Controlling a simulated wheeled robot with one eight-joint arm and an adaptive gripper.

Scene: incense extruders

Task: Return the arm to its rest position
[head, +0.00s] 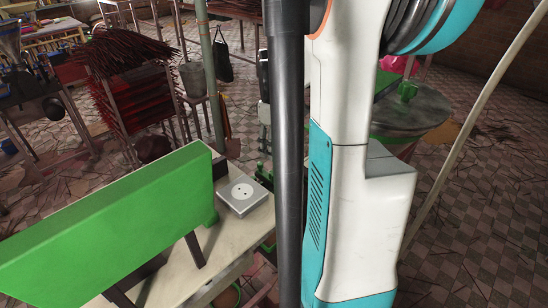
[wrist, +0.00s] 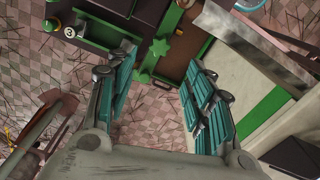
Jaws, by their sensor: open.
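My arm (head: 345,160), white and teal, stands upright through the middle right of the head view, close to the camera. Its far end lies outside that picture, so my gripper does not show there. In the wrist view my gripper (wrist: 163,68) is open, with its two teal-padded fingers wide apart. Nothing is between the fingers; tiled floor and green machine parts show beyond the gap.
A green panel (head: 110,225) stands along a pale worktop (head: 225,245) at lower left, near a grey socket box (head: 243,196). A rack of dark red incense (head: 130,95) is behind. A round table (head: 415,112) stands behind my arm. Tiled floor (head: 480,220) is open at right.

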